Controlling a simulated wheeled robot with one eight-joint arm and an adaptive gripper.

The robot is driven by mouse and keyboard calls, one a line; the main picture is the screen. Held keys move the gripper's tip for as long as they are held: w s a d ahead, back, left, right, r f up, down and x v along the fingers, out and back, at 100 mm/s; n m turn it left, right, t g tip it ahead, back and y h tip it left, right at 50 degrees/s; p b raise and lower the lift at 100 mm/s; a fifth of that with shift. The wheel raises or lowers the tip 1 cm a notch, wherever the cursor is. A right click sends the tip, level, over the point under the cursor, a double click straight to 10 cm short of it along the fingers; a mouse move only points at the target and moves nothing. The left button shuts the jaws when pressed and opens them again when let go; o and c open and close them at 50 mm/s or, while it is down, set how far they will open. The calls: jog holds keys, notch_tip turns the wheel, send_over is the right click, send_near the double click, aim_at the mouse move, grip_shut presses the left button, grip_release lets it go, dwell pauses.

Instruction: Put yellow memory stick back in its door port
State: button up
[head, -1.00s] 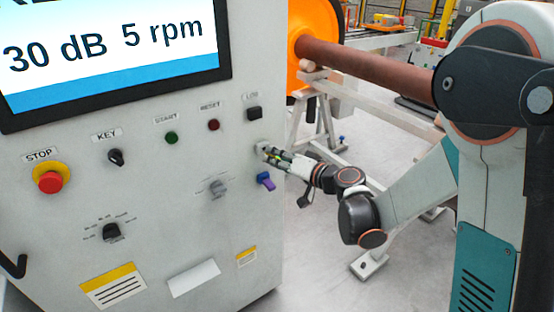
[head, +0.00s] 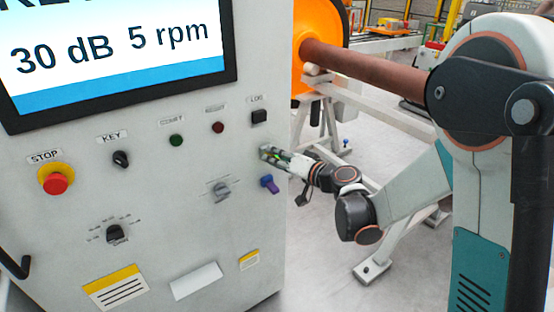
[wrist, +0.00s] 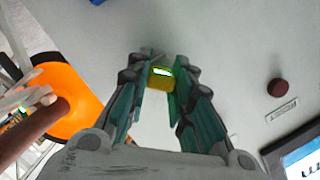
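The yellow memory stick (wrist: 161,80) shows in the wrist view between my fingertips, with a small bright green and white patch on it. My gripper (wrist: 162,74) has a finger against each side of the stick and appears shut on it. In the head view, my gripper (head: 270,154) is at the right part of the grey cabinet door (head: 150,210), below the LOG button and above a purple-blue piece. The stick's far end and the port are hidden by the fingers and stick, so I cannot tell whether it is in the port.
The purple-blue piece (head: 269,184) sticks out just below my gripper. The black LOG button (head: 259,116), red RESET button (head: 218,127) and grey knob (head: 221,190) are close by. A white frame (head: 390,240) stands behind my arm, carrying a brown shaft (head: 370,70).

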jog(key=o, duration=0.5)
jog(key=shift+c, duration=0.2)
jog(key=v, duration=1.2)
jog(key=shift+r, duration=0.1)
jog(key=s+d+g+h, duration=0.2)
jog(key=s+d+h, duration=0.3)
jog(key=s, duration=0.7)
jog(key=s+d+g+h, duration=0.2)
jog(key=s+d+h, duration=0.4)
jog(key=s, duration=0.7)
jog(key=shift+d+r, duration=0.4)
jog(key=shift+d, duration=0.4)
